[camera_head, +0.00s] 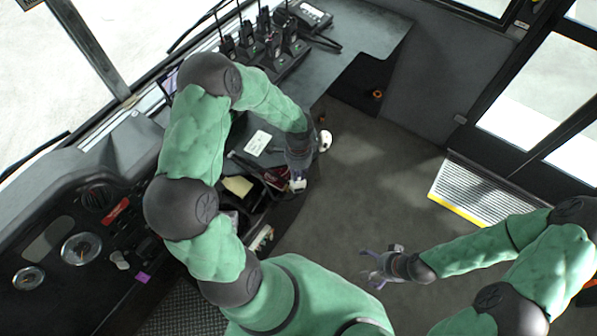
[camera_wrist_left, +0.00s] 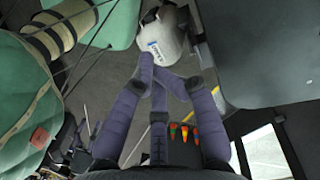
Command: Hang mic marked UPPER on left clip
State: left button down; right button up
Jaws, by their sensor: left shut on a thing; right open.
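My left gripper (camera_head: 298,168) reaches down over the side of the dashboard console. In the left wrist view its purple fingers (camera_wrist_left: 168,85) are closed on a pale grey-white rounded mic (camera_wrist_left: 158,45) with a small blue label, too small to read. In the head view a white end of the mic (camera_head: 298,185) shows just below the fingers. A cable near it cannot be followed. The left clip cannot be made out in either view. My right gripper (camera_head: 380,268) is open and empty above the floor, right of the console.
A white rounded item (camera_head: 325,141) shows beside my left wrist. Several black radios (camera_head: 265,40) stand in a charger on the far counter. A yellow note (camera_head: 238,186) and a white card (camera_head: 257,142) lie on the console. The floor (camera_head: 370,190) is clear. A yellow-edged step (camera_head: 480,190) is at right.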

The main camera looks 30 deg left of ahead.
pick_arm(q)
jog(key=shift+g+h+p, duration=0.3)
jog(key=shift+g+p, duration=0.1)
jog(key=shift+p, duration=0.6)
jog(key=shift+r, duration=0.25)
jog(key=shift+w+r+p, duration=0.1)
jog(key=shift+r+p, duration=0.25)
jog(key=shift+p, duration=0.05)
jog(key=shift+r+p, duration=0.3)
jog(key=shift+r, duration=0.1)
jog(key=shift+w+r+p, duration=0.35)
jog(key=shift+r+p, duration=0.05)
jog(key=shift+r, duration=0.15)
dwell(0.6)
jog(key=c, duration=1)
grip_release()
